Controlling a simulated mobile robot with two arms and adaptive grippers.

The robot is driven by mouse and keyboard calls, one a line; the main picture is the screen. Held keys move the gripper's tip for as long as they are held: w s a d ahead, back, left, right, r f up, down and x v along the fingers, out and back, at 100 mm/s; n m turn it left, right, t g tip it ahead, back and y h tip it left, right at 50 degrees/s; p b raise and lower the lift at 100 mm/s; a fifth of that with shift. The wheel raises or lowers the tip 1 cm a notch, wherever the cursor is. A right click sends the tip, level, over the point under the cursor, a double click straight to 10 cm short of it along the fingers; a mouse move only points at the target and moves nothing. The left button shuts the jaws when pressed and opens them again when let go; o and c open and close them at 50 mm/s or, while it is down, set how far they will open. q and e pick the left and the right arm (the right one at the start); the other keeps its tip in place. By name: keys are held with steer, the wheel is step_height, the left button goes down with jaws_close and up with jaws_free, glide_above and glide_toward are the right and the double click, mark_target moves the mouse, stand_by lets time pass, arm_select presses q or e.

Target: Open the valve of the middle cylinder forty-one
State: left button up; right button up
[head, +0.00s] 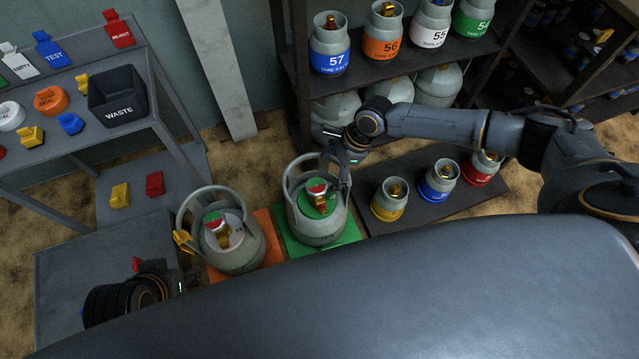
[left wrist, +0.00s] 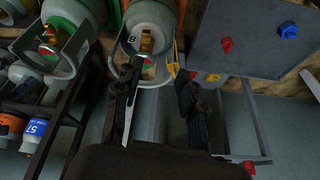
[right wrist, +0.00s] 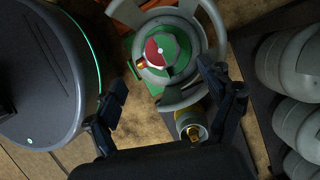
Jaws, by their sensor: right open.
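Two large grey cylinders with collar handles stand side by side. One cylinder (head: 239,256) is on an orange mat, with a yellow tag (head: 184,240) on its collar. The other cylinder (head: 319,232) is on a green mat. Each has a brass valve under a red-and-green disc. I cannot read forty-one on either. My left gripper (head: 184,276) is open beside the tagged cylinder; its collar lies ahead of the fingers in the left wrist view (left wrist: 155,80). My right gripper (head: 343,160) is open at the green-mat cylinder's collar, with the disc (right wrist: 160,50) ahead between its fingers (right wrist: 165,80).
A rack at the back holds numbered cylinders, including 57 (head: 330,50). Small yellow, blue and red-banded cylinders stand on a dark platform (head: 420,215) at right. A bench at left carries coloured tags and a waste bin (head: 118,95). A pale post (head: 218,70) stands behind.

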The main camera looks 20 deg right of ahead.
mark_target(318, 185)
steer(key=b+x, duration=0.1)
steer(key=x, duration=0.2)
steer(key=shift+a+f, duration=0.1)
steer(key=shift+f, duration=0.2)
steer(key=b+x, duration=0.1)
steer(key=x, duration=0.2)
steer(key=shift+w, duration=0.1)
steer(key=shift+a+f, duration=0.1)
arm_select(q)
steer(key=w+d+r+t+h, duration=0.1)
steer(key=w+d+r+t, duration=0.1)
steer(key=w, duration=0.3)
steer(key=w+d+r+t, duration=0.2)
steer(key=w+r+t, duration=0.2)
steer(key=w+t, duration=0.1)
steer(key=shift+w+h, duration=0.4)
steer(key=shift+w, duration=0.35)
steer(key=shift+r, duration=0.1)
